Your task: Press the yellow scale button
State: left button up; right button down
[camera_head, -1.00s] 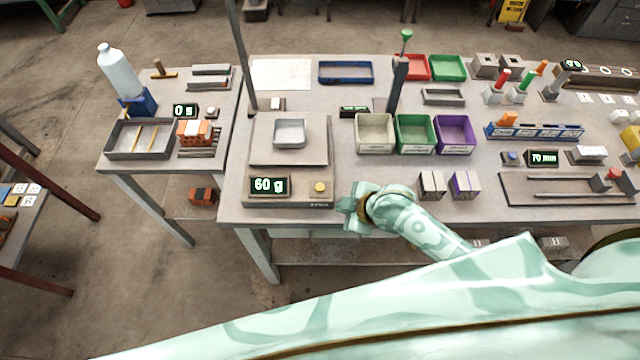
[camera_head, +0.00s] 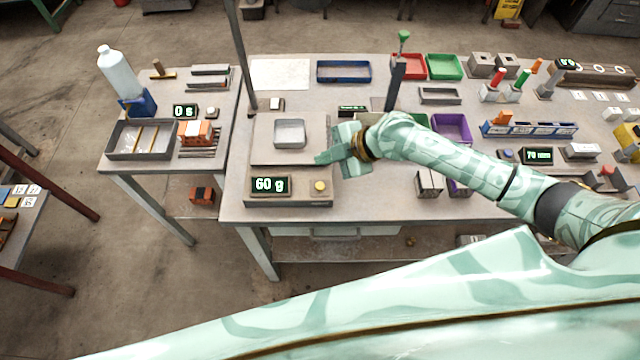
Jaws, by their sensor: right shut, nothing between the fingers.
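The scale (camera_head: 262,200) stands at the front left of the main table, and its display (camera_head: 270,185) reads 60 g. The yellow button (camera_head: 320,186) is on the front panel, right of the display. A small grey tray (camera_head: 290,133) rests on the scale plate. My right gripper (camera_head: 324,157) is shut and empty, at the right edge of the scale plate. In the picture it is above and beyond the yellow button, apart from it. Its height over the scale is hard to tell. My left gripper is not in view.
A thin grey post (camera_head: 240,50) rises left of the scale. My right arm covers parts of the coloured bins, with the purple bin (camera_head: 452,127) partly showing. A side table on the left holds a bottle (camera_head: 118,72) and a tray (camera_head: 139,154).

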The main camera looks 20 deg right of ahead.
aim_at(324, 187)
jog(key=shift+f+b, duration=3.6)
jog(key=shift+f, duration=0.8)
jog(key=shift+f+b, duration=0.35)
jog(key=shift+f+b, duration=0.3)
jog(key=shift+f, duration=0.05)
jog(key=shift+r, duration=0.1)
jog(key=shift+r+p, duration=0.65)
notch_tip(324, 187, up, 5)
jog(key=p, duration=0.4)
jog(key=shift+r, duration=0.1)
